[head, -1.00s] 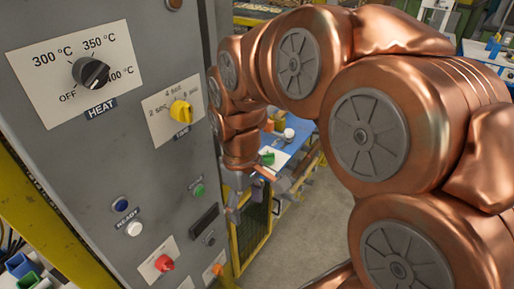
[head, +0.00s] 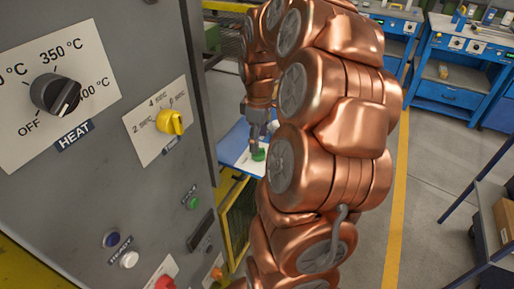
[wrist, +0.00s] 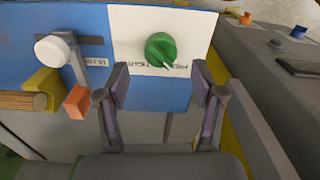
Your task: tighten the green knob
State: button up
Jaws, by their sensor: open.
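The green knob (wrist: 161,49) is a round ribbed knob with a pale pointer line, on a white plate (wrist: 125,22) on a blue surface. In the wrist view it lies just beyond and between my fingertips, apart from them. My gripper (wrist: 159,88) is open and empty, with one finger on each side below the knob. In the head view the green knob (head: 259,154) shows at the end of my gripper (head: 255,145), partly covered by my arm.
In the wrist view, a white round knob (wrist: 52,49), a yellow block (wrist: 43,88) and an orange block (wrist: 77,101) sit left of my gripper. A grey control cabinet (head: 100,185) with knobs and buttons stands at the left in the head view. Blue workbenches (head: 455,75) stand behind.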

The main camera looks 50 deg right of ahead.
jog(key=shift+f+p, duration=0.45)
jog(key=shift+f, duration=1.85)
jog(key=c, duration=1.1)
jog(key=shift+c, duration=0.2)
